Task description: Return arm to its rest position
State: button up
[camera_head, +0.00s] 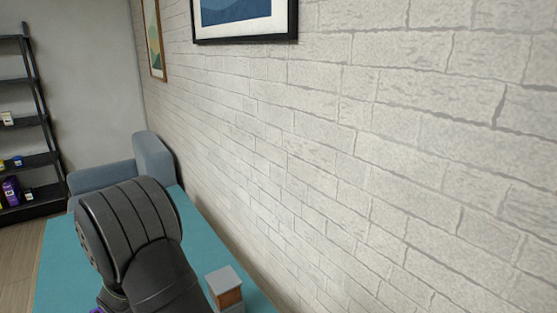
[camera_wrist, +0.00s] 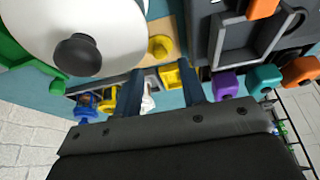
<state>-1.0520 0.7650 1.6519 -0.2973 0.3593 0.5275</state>
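My gripper (camera_wrist: 162,76) shows in the wrist view with its two dark blue fingers apart. I see nothing held between them; a small white thing and yellow pieces show beyond the gap. In the head view my dark grey arm rises at the lower left over the teal table (camera_head: 55,265). The gripper itself is not clear in that view.
The wrist view shows a white round thing with a black knob (camera_wrist: 78,54), a green part (camera_wrist: 18,60), a grey square frame (camera_wrist: 243,35) and several coloured pieces crowded close. In the head view a small grey-and-brown box (camera_head: 229,292) stands beside my arm, near the brick wall (camera_head: 400,150). A blue sofa (camera_head: 105,175) is behind.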

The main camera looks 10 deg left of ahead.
jog(key=x, duration=0.4)
jog(key=shift+f, duration=0.2)
notch_tip(320, 180, up, 5)
jog(key=shift+f, duration=0.1)
jog(key=w+d+r, duration=0.5)
jog(key=d+r, duration=0.2)
jog(key=d, duration=0.4)
jog(key=w+d+r+m+t+h, duration=0.1)
jog(key=w+r+m, duration=0.15)
jog(key=w, duration=0.35)
jog(key=w+d+r+m+h, duration=0.1)
jog(key=w+d+r+m, duration=0.1)
jog(key=w+m, duration=0.3)
jog(key=shift+n, duration=0.45)
jog(key=a+f, duration=0.1)
jog(key=a, duration=0.2)
jog(key=s+a+f, duration=0.1)
jog(key=a+f, duration=0.1)
jog(key=a, duration=0.1)
jog(key=s+a+f, duration=0.1)
jog(key=a+f, duration=0.1)
jog(key=a, duration=0.1)
jog(key=shift+a+f, duration=0.25)
jog(key=shift+a, duration=0.05)
jog(key=shift+s+a+f, duration=0.1)
jog(key=shift+a+f, duration=0.2)
jog(key=shift+a, duration=0.25)
